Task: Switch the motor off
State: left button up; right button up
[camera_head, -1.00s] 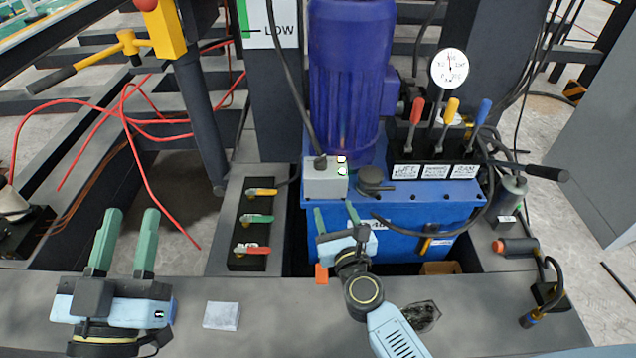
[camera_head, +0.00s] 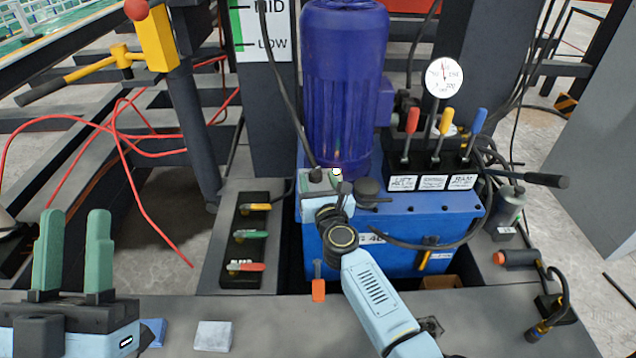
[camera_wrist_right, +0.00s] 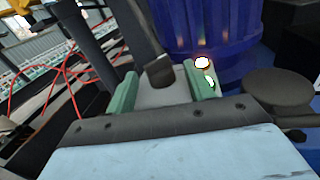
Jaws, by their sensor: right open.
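The blue motor (camera_head: 343,85) stands upright on the blue power unit (camera_head: 455,220). A small grey switch box (camera_head: 310,181) is at the motor's foot, with a red and white spot of its buttons (camera_head: 337,172) showing. My right gripper (camera_head: 325,186) is at the box and covers most of it. In the right wrist view the box (camera_wrist_right: 165,97) lies between the two green fingers of my open right gripper (camera_wrist_right: 165,92). White and green button spots (camera_wrist_right: 204,64) show by the right finger; contact cannot be told. My left gripper (camera_head: 73,240) is open and empty at the lower left.
Three levers (camera_head: 440,135) and a gauge (camera_head: 444,78) stand right of the motor. A black cable (camera_head: 285,85) runs down to the box. A round black cap (camera_head: 370,192) sits close right. A panel with three coloured handles (camera_head: 248,235) is left.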

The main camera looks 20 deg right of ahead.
pick_arm(q)
jog(key=shift+s, duration=0.1)
pick_arm(e)
jog(key=shift+w, duration=0.25)
jog(key=c, duration=0.9)
jog(key=shift+c, duration=0.2)
